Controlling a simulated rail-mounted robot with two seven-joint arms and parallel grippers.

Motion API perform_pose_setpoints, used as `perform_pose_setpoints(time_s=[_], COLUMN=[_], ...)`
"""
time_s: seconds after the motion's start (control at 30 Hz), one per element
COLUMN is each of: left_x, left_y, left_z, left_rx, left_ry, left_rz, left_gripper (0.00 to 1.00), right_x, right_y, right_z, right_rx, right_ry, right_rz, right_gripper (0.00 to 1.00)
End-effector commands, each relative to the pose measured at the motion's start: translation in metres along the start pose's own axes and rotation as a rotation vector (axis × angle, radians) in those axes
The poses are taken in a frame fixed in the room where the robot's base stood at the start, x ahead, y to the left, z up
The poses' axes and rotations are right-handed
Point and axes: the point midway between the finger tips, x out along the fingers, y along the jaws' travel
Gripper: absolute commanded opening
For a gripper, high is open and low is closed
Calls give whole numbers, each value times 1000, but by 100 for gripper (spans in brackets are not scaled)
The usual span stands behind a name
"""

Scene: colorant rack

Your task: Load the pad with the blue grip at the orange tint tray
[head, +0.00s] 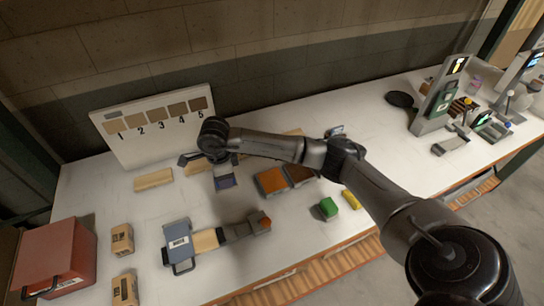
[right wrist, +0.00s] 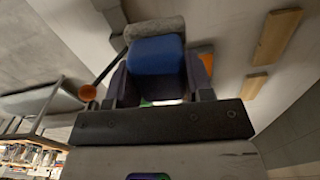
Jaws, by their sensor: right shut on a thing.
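My right gripper (right wrist: 160,75) is shut on the blue grip (right wrist: 157,55) of a pad. The pad's pale grey, fuzzy end (right wrist: 155,27) shows beyond the grip in the right wrist view. In the head view my right gripper is mostly hidden by its own arm, left of the orange tint tray (head: 271,181). A small orange patch beside the fingers in the wrist view is too covered to name. A brown tray (head: 301,174) adjoins the orange one. A dark bluish piece (head: 225,182) lies just below my wrist in the head view. My left gripper is not in view.
A green-gripped block (head: 327,208) and a yellow piece (head: 350,199) lie right of the trays. A numbered sample board (head: 135,150) stands behind. A blue-grey labelled box (head: 179,245) and a red box (head: 62,250) stand front left. My right arm crosses above the table.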

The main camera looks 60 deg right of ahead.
Motion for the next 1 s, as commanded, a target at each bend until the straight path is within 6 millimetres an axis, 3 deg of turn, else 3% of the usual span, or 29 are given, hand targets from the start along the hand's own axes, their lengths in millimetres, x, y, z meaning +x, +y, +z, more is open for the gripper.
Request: perform_pose_setpoints(time_s=[0.03, 0.2, 0.4, 0.5, 0.7, 1.0], left_x=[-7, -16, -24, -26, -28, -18], left_y=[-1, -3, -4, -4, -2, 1], left_z=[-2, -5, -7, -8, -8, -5], left_rx=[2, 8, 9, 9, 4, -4], left_ry=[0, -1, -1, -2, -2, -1], left_rz=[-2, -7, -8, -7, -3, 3], left_gripper=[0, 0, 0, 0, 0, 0], right_x=[7, 31, 50, 56, 62, 76], right_y=[-9, -35, -51, -56, -60, -60], right_z=[-19, -76, -132, -152, -172, -174], right_rx=[170, 704, 1171, 1325, 1481, 1502], right_ry=[6, 7, 5, 2, -1, -2], right_rz=[6, 3, 0, 1, 1, 1], right_gripper=[28, 28, 28, 28, 28, 28])
